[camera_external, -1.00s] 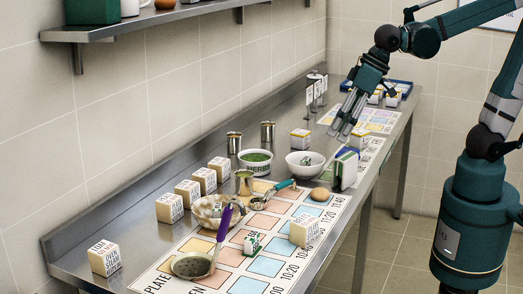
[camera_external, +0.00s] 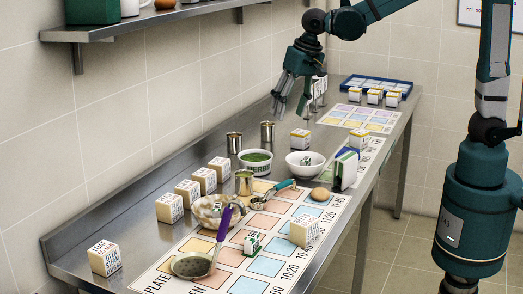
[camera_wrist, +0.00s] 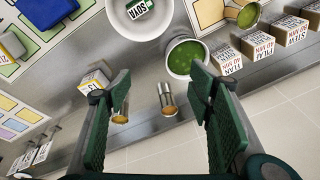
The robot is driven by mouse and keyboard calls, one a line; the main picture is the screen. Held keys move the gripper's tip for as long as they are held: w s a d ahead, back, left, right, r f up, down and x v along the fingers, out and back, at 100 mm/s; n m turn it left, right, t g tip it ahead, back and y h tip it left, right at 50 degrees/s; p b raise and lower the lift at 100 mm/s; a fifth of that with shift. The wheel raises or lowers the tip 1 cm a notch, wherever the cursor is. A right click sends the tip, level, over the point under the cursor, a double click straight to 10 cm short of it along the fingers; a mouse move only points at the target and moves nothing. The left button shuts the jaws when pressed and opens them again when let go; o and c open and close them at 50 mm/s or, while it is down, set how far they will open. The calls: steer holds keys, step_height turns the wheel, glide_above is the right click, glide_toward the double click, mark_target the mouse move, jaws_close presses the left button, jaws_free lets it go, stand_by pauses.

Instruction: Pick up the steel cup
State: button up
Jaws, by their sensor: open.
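Two similar steel cups stand upright near the wall, a left one (camera_external: 234,143) and a right one (camera_external: 267,132). In the wrist view two metal cups show below my fingers, one (camera_wrist: 167,98) between the fingers and one (camera_wrist: 120,109) partly behind the left finger. A third metal vessel (camera_external: 244,183) stands nearer the front, beside the herb bowl. My gripper (camera_external: 291,108) is open and empty, above and slightly right of the right steel cup, pointing down. Its open fingers also show in the wrist view (camera_wrist: 158,78).
A bowl of green herbs (camera_external: 256,167) and a white bowl (camera_external: 304,171) stand in front of the cups. A labelled block (camera_external: 300,139) is to the right. Several labelled blocks line the wall side at left.

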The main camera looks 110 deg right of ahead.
steer(key=d+f+m+g+p, duration=0.1)
steer(key=d+f+m+p, duration=0.15)
steer(key=d, duration=0.55)
steer(key=d+f+m+g+p, duration=0.1)
steer(key=d+m, duration=0.2)
steer(key=d, duration=0.5)
steer(key=m+g+p, duration=0.1)
steer(key=m+p, duration=0.2)
steer(key=m, duration=0.1)
glide_above(268, 130)
steer(key=d, duration=0.2)
step_height(268, 130, down, 6)
steer(key=shift+s+d+y, duration=0.1)
steer(key=shift+y, duration=0.3)
steer(key=shift+f, duration=0.1)
steer(key=shift+s+d+f+b, duration=0.1)
steer(key=shift+f+b, duration=0.25)
steer(key=shift+f, duration=0.9)
steer(key=shift+s+d+f+b, duration=0.1)
steer(key=shift+s+f+b, duration=0.1)
steer(key=shift+f, duration=1.1)
steer(key=shift+s+d+f+b, duration=0.1)
steer(key=shift+f+b, duration=0.05)
steer(key=shift+f, duration=1.15)
